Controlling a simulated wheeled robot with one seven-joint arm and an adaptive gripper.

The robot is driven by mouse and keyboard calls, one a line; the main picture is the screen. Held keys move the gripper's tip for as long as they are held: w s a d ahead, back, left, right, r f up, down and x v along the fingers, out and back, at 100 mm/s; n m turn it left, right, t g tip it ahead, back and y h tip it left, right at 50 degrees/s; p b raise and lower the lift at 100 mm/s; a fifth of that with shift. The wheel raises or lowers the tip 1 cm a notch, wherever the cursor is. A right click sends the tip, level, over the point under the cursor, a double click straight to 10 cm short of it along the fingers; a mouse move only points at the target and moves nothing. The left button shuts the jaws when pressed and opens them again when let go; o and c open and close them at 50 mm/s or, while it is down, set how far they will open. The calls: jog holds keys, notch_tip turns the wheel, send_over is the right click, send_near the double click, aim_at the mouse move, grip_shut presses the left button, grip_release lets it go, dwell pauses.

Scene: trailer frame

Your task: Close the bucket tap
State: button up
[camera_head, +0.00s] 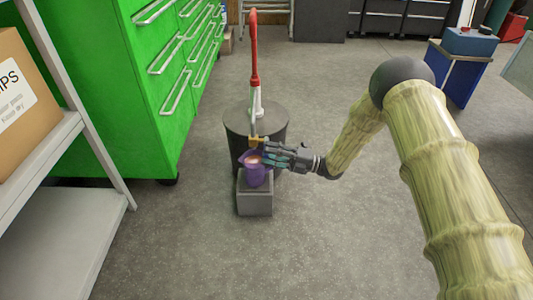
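A dark grey bucket (282,129) stands on the floor in the middle of the head view. A small brass-coloured tap (253,142) is on its near side. A purple jug (257,177) stands upright below the tap, with something orange-pink showing at its mouth. My gripper (268,157) reaches in from the right, its fingertips beside the tap and over the jug's rim. Whether it touches either is too small to tell. The fingers overlap the bucket and jug, so their opening is unclear, as is the tap handle's position.
The jug rests on a grey block (254,204). A red-topped upright pump (254,50) stands on the bucket's lid. A green drawer cabinet (115,75) and a metal shelf (75,225) with a cardboard box (15,110) are on the left. The floor in front is clear.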

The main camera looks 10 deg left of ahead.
jog(key=d+f, duration=0.2)
jog(key=d, duration=0.8)
jog(key=s+d+f+m+t+h+p, duration=0.2)
jog(key=s+d+f+m+t+h, duration=0.25)
jog(key=s+f+m+h, duration=0.55)
jog(key=s+d+f+m+t+h+p, duration=0.25)
jog(key=s+d+f+m+t, duration=0.35)
jog(key=m, duration=0.8)
jog(key=s+d+m+g+h+p, duration=0.1)
jog(key=s+d+m+g+h, duration=0.25)
jog(key=s, duration=0.75)
jog(key=s+d+m+g+h, duration=0.25)
jog(key=s+m+g, duration=0.2)
jog(key=s, duration=0.65)
jog(key=s+d+m+g+h+p, duration=0.1)
jog(key=s+d+m+g+h, duration=0.25)
jog(key=s, duration=0.75)
notch_tip(320, 180, up, 38)
jog(key=w+t+y+p, duration=0.1)
jog(key=p, duration=3.6)
jog(key=shift+d+m+y, duration=0.25)
jog(key=shift+m+y, duration=0.15)
jog(key=shift+m, duration=0.05)
